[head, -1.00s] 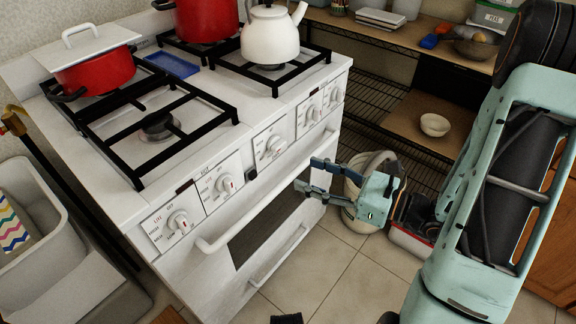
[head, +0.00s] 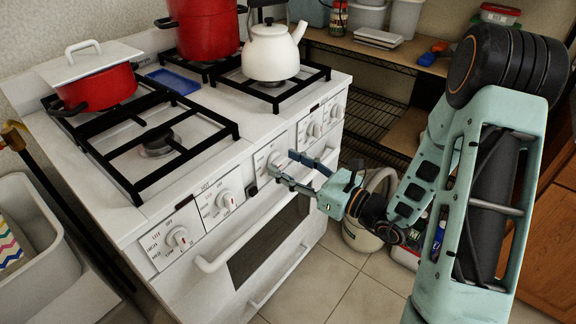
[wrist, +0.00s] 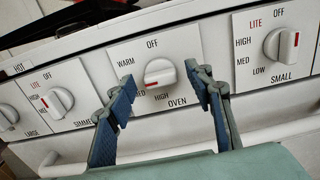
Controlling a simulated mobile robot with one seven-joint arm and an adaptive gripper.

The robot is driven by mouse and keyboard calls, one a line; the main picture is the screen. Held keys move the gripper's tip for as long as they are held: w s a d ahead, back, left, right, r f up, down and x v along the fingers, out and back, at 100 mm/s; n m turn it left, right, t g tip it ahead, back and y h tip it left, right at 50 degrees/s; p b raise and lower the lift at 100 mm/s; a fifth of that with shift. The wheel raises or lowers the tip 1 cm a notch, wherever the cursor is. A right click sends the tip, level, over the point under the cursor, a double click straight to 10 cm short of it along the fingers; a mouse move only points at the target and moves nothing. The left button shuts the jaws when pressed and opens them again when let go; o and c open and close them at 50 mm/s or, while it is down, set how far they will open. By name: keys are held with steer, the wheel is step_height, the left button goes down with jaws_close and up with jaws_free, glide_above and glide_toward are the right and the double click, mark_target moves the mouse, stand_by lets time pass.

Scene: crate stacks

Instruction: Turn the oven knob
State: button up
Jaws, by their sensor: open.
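The oven knob (wrist: 160,73) is a round white knob with a red mark, in the middle of its panel labelled OFF, WARM, MED, HIGH and OVEN in the wrist view. In the head view the oven knob (head: 273,160) is partly hidden behind my fingertips. My gripper (head: 283,168) is in front of the stove face at knob height. In the wrist view my gripper (wrist: 165,87) is open, its blue-padded fingers left and right of the oven knob with nothing between them. I cannot tell whether either finger touches it.
Other burner knobs sit close by: the small-burner knob (wrist: 281,46) on the right and the simmer knob (wrist: 57,102) on the left. The oven handle (head: 250,232) runs below. A white kettle (head: 271,55) and red pot (head: 97,87) stand on the stove.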

steer(key=c, duration=1.2)
steer(key=shift+o, duration=0.2)
steer(key=shift+r+m+p, duration=0.1)
steer(key=shift+m+p, duration=0.2)
steer(key=shift+p, duration=0.15)
steer(key=m+p, duration=0.2)
steer(key=p, duration=0.1)
steer(key=shift+w+r+m, duration=0.1)
steer(key=shift+r+m, duration=0.05)
steer(key=shift+m, duration=0.25)
steer(key=m+p, duration=0.5)
steer(key=shift+m+p, duration=0.3)
steer(key=shift+p, duration=0.05)
steer(key=m+p, duration=0.3)
steer(key=m, duration=0.1)
steer(key=shift+w+d+f+p, duration=0.1)
steer(key=shift+f+p, duration=0.1)
steer(key=shift+p, duration=0.2)
steer(key=shift+f+m+p, duration=0.15)
steer(key=shift+m+p, duration=0.5)
steer(key=shift+m, duration=0.6)
steer(key=shift+f+m+p, duration=0.1)
steer(key=shift+m+p, duration=0.55)
steer(key=shift+m, duration=0.6)
